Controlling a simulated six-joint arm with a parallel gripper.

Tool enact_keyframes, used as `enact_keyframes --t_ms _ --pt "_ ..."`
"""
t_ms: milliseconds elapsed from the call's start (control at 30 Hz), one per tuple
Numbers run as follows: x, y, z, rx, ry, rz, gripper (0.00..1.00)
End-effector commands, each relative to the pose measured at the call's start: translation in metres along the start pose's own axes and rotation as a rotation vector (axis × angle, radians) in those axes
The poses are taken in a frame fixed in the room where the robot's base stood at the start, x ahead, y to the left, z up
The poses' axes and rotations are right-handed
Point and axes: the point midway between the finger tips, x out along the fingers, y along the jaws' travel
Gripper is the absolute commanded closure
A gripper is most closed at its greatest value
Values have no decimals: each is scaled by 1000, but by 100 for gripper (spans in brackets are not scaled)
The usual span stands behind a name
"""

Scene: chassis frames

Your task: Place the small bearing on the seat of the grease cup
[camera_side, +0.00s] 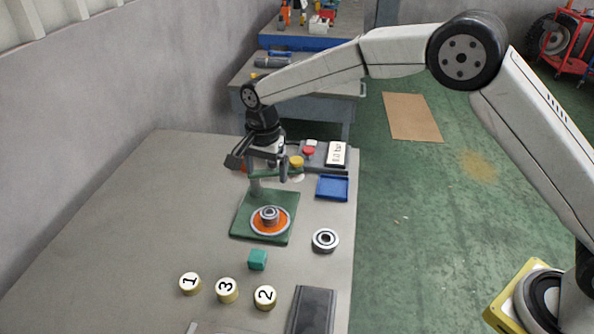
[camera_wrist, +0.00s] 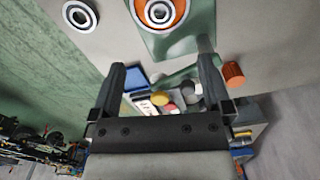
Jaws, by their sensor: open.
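The grease cup (camera_side: 256,222) is an orange dish with a pale rim on a green plate (camera_side: 245,233); it is partly cut off at the top of the wrist view (camera_wrist: 172,22). A small grey ring-shaped piece (camera_side: 269,214), like a bearing, stands in its middle; I cannot tell whether it is a bearing or the seat itself. A wider loose bearing (camera_side: 314,240) lies flat on the table right of the plate, also in the wrist view (camera_wrist: 91,19). My gripper (camera_side: 260,168) is open and empty, above and behind the cup; its fingers are spread in the wrist view (camera_wrist: 161,60).
A green post with an arm (camera_side: 275,173) rises behind the cup, close to my gripper. A blue tray (camera_side: 332,188) and a button panel (camera_side: 337,153) lie at right. The table's left is clear.

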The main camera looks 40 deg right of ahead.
Motion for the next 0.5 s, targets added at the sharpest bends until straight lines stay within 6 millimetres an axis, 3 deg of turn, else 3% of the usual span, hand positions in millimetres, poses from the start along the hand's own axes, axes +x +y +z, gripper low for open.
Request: enact_keyframes --t_ms 267,500 --pt "-2 8 -5 -28 2 -6 0" --pt "-10 42 -21 -151 13 -34 0"
